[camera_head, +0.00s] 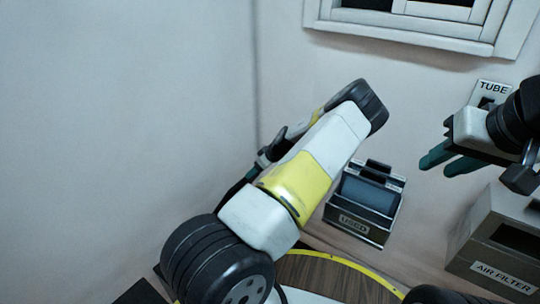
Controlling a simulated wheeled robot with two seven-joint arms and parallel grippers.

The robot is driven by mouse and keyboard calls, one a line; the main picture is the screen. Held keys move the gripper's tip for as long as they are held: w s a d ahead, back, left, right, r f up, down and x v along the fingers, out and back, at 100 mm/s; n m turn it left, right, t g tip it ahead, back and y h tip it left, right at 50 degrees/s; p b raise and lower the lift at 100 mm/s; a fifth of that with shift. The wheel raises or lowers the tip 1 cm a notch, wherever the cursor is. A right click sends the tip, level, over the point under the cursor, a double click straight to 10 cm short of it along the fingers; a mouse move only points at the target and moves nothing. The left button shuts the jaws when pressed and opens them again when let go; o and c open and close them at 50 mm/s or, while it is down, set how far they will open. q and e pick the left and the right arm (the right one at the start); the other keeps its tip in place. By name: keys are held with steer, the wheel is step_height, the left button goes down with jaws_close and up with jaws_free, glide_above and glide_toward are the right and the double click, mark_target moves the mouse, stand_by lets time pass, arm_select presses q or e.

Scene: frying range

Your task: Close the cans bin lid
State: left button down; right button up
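No bin with a cans label can be made out in the head view. A dark bin marked USED (352,226) stands by the wall near the middle, with a dark blue-grey rounded top and a black handle-like part above it. My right gripper (435,166) is at the right, above and to the right of this bin and apart from it. Its two teal fingers are spread with nothing between them. My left arm crosses the middle of the view. My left gripper (258,166) is mostly hidden behind that arm; only dark parts show, near the wall corner.
A box marked AIR FILTER (500,277) with a dark front opening stands at the lower right. A TUBE sign (492,90) is on the wall behind my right gripper. A framed window (420,35) is above. A round wooden surface with a yellow rim (335,262) is at the bottom.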

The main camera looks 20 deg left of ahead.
arm_select(q)
steer(key=shift+f, duration=0.1)
steer(key=shift+c, duration=0.6)
jaws_free()
steer(key=v, duration=0.8)
steer(key=shift+a, duration=0.1)
